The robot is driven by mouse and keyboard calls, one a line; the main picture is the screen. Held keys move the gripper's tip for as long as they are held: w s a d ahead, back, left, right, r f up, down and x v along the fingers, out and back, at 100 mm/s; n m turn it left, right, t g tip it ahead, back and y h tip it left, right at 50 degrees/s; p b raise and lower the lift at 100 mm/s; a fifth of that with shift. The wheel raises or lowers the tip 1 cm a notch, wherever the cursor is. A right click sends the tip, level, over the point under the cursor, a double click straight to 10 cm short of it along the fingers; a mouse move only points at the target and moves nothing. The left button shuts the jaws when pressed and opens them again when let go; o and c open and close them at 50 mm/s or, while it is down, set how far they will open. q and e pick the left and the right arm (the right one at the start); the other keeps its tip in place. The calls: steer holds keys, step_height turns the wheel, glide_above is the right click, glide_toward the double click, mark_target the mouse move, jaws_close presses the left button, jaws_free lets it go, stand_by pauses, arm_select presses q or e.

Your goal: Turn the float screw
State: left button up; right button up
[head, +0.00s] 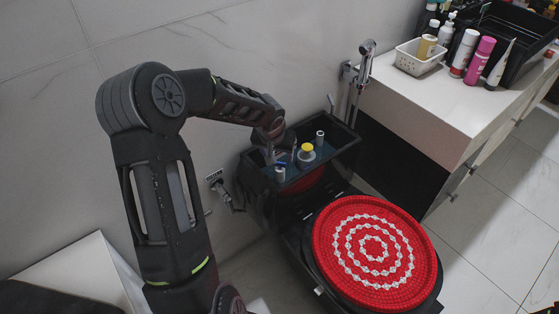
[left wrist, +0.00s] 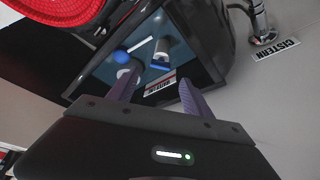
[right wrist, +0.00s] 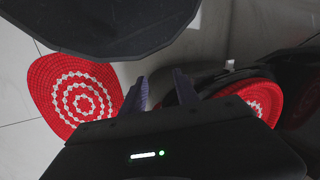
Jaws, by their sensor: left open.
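An open dark cistern (head: 345,147) stands against the wall; inside are a yellow-capped cylinder (head: 306,149), a grey cylinder (head: 320,138) and a small blue part (head: 281,164). I cannot tell for sure which is the float screw. The left wrist view shows a blue round knob (left wrist: 121,57) and a grey cylinder (left wrist: 161,52) in the cistern (left wrist: 216,40), beyond my fingers. My left gripper (left wrist: 158,92) is open and empty, over the cistern's near-left side; its fingertips are hard to see in the head view. My right gripper (right wrist: 161,88) is open and empty.
A round red-and-white cover (head: 374,252) lies on the toilet in front of the cistern. A white counter (head: 450,100) with bottles and a white basket (head: 418,58) is at right. A wall sign (left wrist: 277,53) reads CISTERN.

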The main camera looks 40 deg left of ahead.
mark_target(280, 163)
arm_select(q)
steer(key=x, duration=0.6)
steer(key=shift+f+b, duration=0.2)
steer(key=shift+b, duration=0.1)
jaws_close()
